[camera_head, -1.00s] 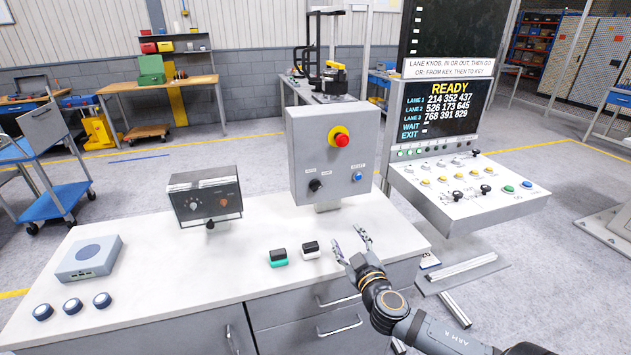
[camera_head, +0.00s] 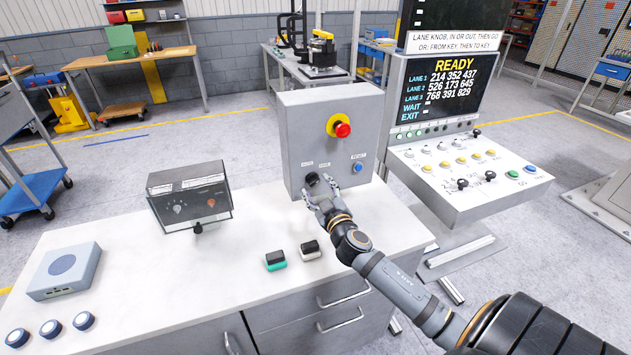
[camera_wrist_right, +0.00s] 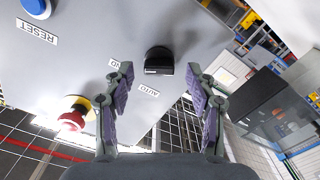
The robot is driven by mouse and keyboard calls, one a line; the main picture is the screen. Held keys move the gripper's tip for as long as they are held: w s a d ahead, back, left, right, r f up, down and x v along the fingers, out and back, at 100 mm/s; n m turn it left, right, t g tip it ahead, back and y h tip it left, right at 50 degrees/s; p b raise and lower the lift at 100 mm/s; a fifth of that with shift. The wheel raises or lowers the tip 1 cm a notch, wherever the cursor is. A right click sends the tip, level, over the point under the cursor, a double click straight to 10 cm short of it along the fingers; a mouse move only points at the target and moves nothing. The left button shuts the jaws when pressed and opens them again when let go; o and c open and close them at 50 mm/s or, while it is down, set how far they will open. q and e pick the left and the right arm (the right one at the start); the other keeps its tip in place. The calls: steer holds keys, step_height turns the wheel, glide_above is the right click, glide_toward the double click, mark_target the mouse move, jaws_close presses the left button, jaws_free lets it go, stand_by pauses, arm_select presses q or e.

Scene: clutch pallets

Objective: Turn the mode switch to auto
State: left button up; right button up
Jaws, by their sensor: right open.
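The black mode switch knob (camera_head: 311,179) is on the lower front of the grey control box, under two small labels. In the right wrist view the knob (camera_wrist_right: 158,62) shows beyond and between my fingertips, with an AUTO label (camera_wrist_right: 148,89) beside it and another label partly hidden by a finger. I cannot tell clearly which label the knob points to. My right gripper (camera_head: 320,194) is open and empty, its fingers spread just in front of the knob, apparently not touching it. My left gripper is not in view.
The control box (camera_head: 290,125) also carries a red emergency button (camera_head: 342,129) and a blue RESET button (camera_head: 358,168).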

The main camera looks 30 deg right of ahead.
steer(key=shift+x, duration=0.85)
steer(key=shift+w, duration=0.1)
steer(key=shift+c, duration=0.7)
steer(key=c, duration=1)
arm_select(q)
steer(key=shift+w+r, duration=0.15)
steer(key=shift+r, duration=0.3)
arm_select(e)
steer(key=shift+r, duration=0.1)
